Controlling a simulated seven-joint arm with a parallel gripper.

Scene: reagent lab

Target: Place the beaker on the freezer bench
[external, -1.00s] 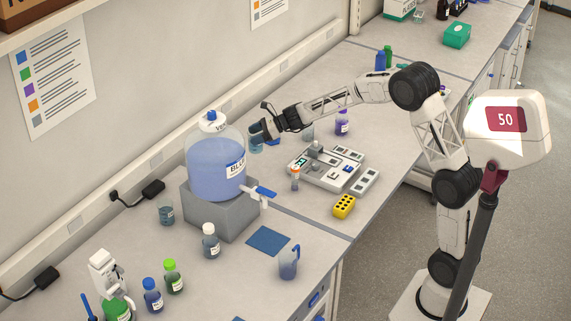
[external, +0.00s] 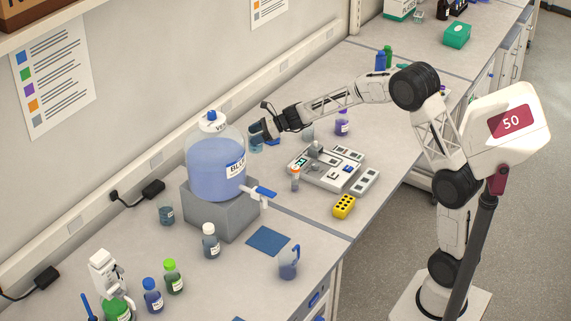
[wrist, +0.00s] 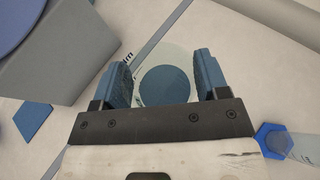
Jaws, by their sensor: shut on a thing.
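The beaker (external: 256,145) stands on the bench by the wall, just right of the large blue carboy; it is small and partly hidden there. In the wrist view the beaker (wrist: 165,86) is clear, with dark blue contents, seen from above between the fingers. My gripper (external: 264,131) is at the beaker, and in the wrist view my gripper (wrist: 164,80) has its two blue fingers on either side of it, shut on it. I cannot tell whether the beaker's base touches the bench. Which bench is the freezer bench is not marked in view.
The carboy (external: 214,165) on its grey block (external: 218,207) is close left of my gripper. A purple-labelled bottle (external: 342,123) and a grey instrument (external: 325,167) are to the right. A green box (external: 457,35) sits on the far bench.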

